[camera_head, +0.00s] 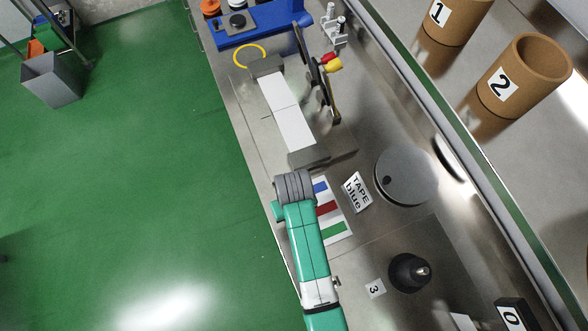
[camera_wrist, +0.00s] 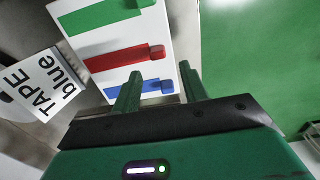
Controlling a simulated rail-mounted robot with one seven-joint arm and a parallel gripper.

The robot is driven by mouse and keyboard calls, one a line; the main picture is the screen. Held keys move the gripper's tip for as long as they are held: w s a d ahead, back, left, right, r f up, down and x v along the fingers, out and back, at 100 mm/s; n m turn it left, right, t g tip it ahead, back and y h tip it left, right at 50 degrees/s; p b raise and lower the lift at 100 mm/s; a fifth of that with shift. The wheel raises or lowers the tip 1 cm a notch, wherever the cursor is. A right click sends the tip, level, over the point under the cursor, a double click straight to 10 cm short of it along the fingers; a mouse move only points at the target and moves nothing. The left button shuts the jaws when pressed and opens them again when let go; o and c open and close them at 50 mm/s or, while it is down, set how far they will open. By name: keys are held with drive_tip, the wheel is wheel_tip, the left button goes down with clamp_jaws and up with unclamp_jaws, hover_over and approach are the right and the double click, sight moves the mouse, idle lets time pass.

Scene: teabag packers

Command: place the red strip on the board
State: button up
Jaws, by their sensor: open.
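In the wrist view, a red strip (camera_wrist: 112,60) with a small red block at its right end lies on a white panel, between a green and a blue strip. The red strip also shows in the head view (camera_head: 327,208), right of my arm. My gripper (camera_wrist: 160,69) is open, with its two fingers apart over the panel's blue-strip side and nothing seen held between them. In the head view my arm hides the gripper. A long white board (camera_head: 285,108), seemingly in two sections, lies between grey end blocks further up the bench. No strip shows on it.
The white panel (camera_wrist: 86,42) holds the green strip (camera_wrist: 100,17) and blue strip (camera_wrist: 126,86). A "TAPE blue" card (camera_head: 357,192) and a round metal lid (camera_head: 406,177) are to its right. A black tool with red and yellow parts (camera_head: 332,62) stands beside the board.

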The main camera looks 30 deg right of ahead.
wheel_tip(320, 180, up, 6)
drive_tip(key=shift+r, duration=0.2)
drive_tip(key=w+a+r+t+h, duration=0.1)
drive_tip(key=w+r+t, duration=0.3)
drive_tip(key=w+r, duration=0.45)
drive_tip(key=w+a+r+t+h, duration=0.1)
drive_tip(key=w+r+t, duration=0.4)
drive_tip(key=r, duration=0.7)
drive_tip(key=w+a+r+t, duration=0.1)
drive_tip(key=a+r+t, duration=0.15)
drive_tip(key=r, duration=0.75)
drive_tip(key=w+a+r+t, duration=0.15)
drive_tip(key=r+t, duration=0.25)
drive_tip(key=r, duration=0.5)
drive_tip(key=s+a+r+t+p, duration=0.2)
drive_tip(key=s+r+t, duration=0.1)
drive_tip(key=r, duration=0.7)
drive_tip(key=s+a+r+t+y+p, duration=0.1)
drive_tip(key=s+a+r+t, duration=0.1)
drive_tip(key=s+r, duration=0.4)
drive_tip(key=s+a+r+n+t+y+p, duration=0.1)
drive_tip(key=s+r+t, duration=0.3)
drive_tip(key=r, duration=1)
drive_tip(key=shift+s+a+r+p, duration=0.4)
drive_tip(key=shift+a+p, duration=0.25)
drive_tip(key=shift+p, duration=0.15)
